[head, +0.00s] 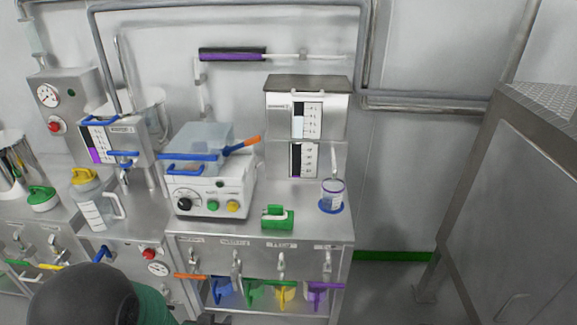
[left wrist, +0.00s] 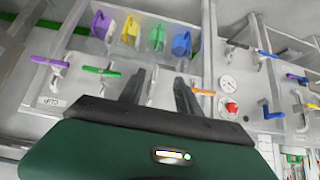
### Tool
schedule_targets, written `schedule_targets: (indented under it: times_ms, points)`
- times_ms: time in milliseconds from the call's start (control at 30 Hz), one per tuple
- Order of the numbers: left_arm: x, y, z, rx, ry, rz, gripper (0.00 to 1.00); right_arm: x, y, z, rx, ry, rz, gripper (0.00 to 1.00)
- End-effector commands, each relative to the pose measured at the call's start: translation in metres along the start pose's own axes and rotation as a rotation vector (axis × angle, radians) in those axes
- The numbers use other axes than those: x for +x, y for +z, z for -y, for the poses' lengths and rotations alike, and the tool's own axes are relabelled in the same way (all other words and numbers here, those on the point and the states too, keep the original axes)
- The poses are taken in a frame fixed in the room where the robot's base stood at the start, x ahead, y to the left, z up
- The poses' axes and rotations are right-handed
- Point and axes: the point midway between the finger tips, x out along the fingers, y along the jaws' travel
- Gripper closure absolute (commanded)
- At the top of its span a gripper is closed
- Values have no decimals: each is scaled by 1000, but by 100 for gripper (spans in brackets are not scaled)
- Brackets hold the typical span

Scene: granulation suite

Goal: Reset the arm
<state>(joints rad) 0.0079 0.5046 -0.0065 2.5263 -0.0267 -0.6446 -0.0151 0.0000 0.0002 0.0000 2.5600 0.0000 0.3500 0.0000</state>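My left arm (head: 95,297) shows at the bottom left of the head view as a dark rounded cap with a green part beside it. A small dark part of my left gripper (head: 205,320) shows at the bottom edge, below the counter front. In the left wrist view the two dark fingers of my left gripper (left wrist: 158,95) stand apart, with nothing held between them. They point toward the counter front with its row of coloured valve handles. My right arm and right gripper are in neither view.
The steel counter (head: 325,228) carries a white machine (head: 208,190), a green object (head: 278,217) and a clear cup (head: 332,195) on a blue base. Coloured jugs (head: 285,291) stand on a shelf below. A large steel cabinet (head: 515,200) stands right, with open floor between.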

Motion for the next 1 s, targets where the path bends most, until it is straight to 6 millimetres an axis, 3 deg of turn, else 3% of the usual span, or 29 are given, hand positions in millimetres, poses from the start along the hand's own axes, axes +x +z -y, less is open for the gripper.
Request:
schedule_targets:
  times_ms: [400, 500, 733, 833, 1000]
  points:
    - [-130, 46, -4, -28, 3, 504, 60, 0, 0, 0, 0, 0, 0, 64]
    - [-165, 19, -4, -29, 3, 524, 60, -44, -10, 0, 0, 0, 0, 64]
    - [-217, -31, -3, -29, 3, 524, 60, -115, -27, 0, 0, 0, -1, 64]
    - [-232, -45, -2, -29, 3, 524, 60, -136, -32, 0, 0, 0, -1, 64]
    - [-235, -48, -2, -29, 3, 524, 60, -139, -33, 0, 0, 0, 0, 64]
